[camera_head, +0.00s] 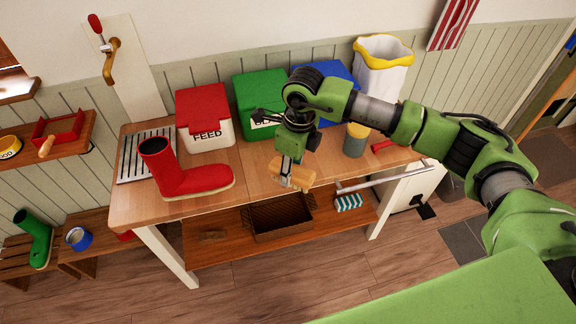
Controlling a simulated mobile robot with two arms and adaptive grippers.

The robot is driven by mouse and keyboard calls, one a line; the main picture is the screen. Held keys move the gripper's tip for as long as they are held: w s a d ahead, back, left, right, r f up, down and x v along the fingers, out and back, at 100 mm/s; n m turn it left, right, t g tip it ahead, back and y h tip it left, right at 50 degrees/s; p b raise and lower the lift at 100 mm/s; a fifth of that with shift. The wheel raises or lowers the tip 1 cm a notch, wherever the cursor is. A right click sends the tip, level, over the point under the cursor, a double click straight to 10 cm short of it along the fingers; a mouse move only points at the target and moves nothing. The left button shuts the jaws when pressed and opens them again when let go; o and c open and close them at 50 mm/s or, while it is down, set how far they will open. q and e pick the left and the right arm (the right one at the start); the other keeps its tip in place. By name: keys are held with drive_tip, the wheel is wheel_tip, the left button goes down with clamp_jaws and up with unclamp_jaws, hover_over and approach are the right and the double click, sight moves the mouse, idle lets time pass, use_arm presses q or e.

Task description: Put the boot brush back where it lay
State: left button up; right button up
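The boot brush (293,178), a pale wooden block, is at the front edge of the wooden bench top (250,185). My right gripper (287,167) comes down from above with its fingers on the brush and appears shut on it. The brush looks slightly tilted, and I cannot tell whether it touches the bench. The bristles do not show clearly. My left gripper is not in view.
Behind stand a red-lidded feed bin (205,118), a green bin (255,95) and a grey, yellow-topped canister (355,140). Below, a brown crate (280,216) sits on the shelf.

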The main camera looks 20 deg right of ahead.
drive_tip(key=m, duration=0.1)
drive_tip(key=w+f+m, duration=0.1)
drive_tip(key=m, duration=0.1)
drive_tip(key=w+m, duration=0.1)
drive_tip(key=shift+f, duration=0.25)
drive_tip(key=shift+w+f+m, duration=0.15)
drive_tip(key=shift+f+m, duration=0.05)
drive_tip(key=shift+m, duration=0.1)
drive_tip(key=w+d+f+b, duration=0.1)
drive_tip(key=w+f+b, duration=0.2)
drive_tip(key=w+b, duration=0.1)
drive_tip(key=w+d+f+b, duration=0.1)
drive_tip(key=w+f+b, duration=0.1)
drive_tip(key=w+b, duration=0.2)
drive_tip(key=w+d+f+b, duration=0.1)
drive_tip(key=w+f+b, duration=0.2)
drive_tip(key=w+b, duration=0.1)
drive_tip(key=shift+f+b, duration=0.35)
drive_tip(key=shift+b, duration=0.4)
drive_tip(key=shift+w+d+f+b, duration=0.2)
drive_tip(key=shift+w+f+b, duration=0.25)
drive_tip(key=shift+b, duration=0.35)
drive_tip(key=shift+w+f+b, duration=0.1)
drive_tip(key=shift+f+b, duration=0.05)
drive_tip(key=shift+b, duration=0.15)
drive_tip(key=shift+w+f+b, duration=0.1)
drive_tip(key=shift+f+b, duration=0.8)
drive_tip(key=shift+f, duration=0.55)
